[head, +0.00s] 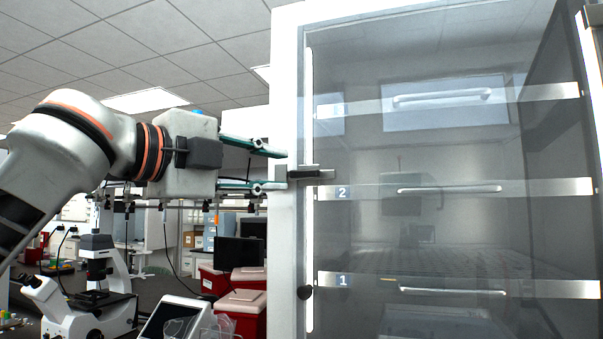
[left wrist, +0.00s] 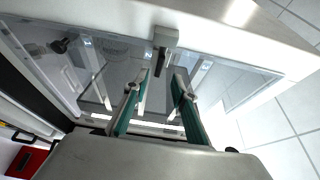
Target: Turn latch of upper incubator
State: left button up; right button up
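The upper incubator (head: 285,80) is a white-framed cabinet with a glass door on the right of the head view. Its latch (head: 318,174), a dark handle on a metal plate, lies horizontal at the door's left edge. The latch also shows in the left wrist view (left wrist: 165,38), with its dark end pointing towards my fingers. My left gripper (head: 283,170) is open and empty, with one finger above and one below the latch's level. Its fingertips are close to the latch's left end; contact cannot be told. In the left wrist view the gripper (left wrist: 161,78) straddles the latch's line. My right gripper is out of view.
Behind the glass are drawer fronts with handles, labelled 2 (head: 343,192) and 1 (head: 343,281). A microscope (head: 103,270) and red bins (head: 240,312) stand in the background at lower left.

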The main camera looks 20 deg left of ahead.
aim_at(301, 174)
pick_arm(q)
jog(key=p+x, duration=0.1)
jog(key=x, duration=0.5)
jog(key=shift+w+d, duration=0.1)
jog(key=shift+w, duration=0.2)
grip_shut()
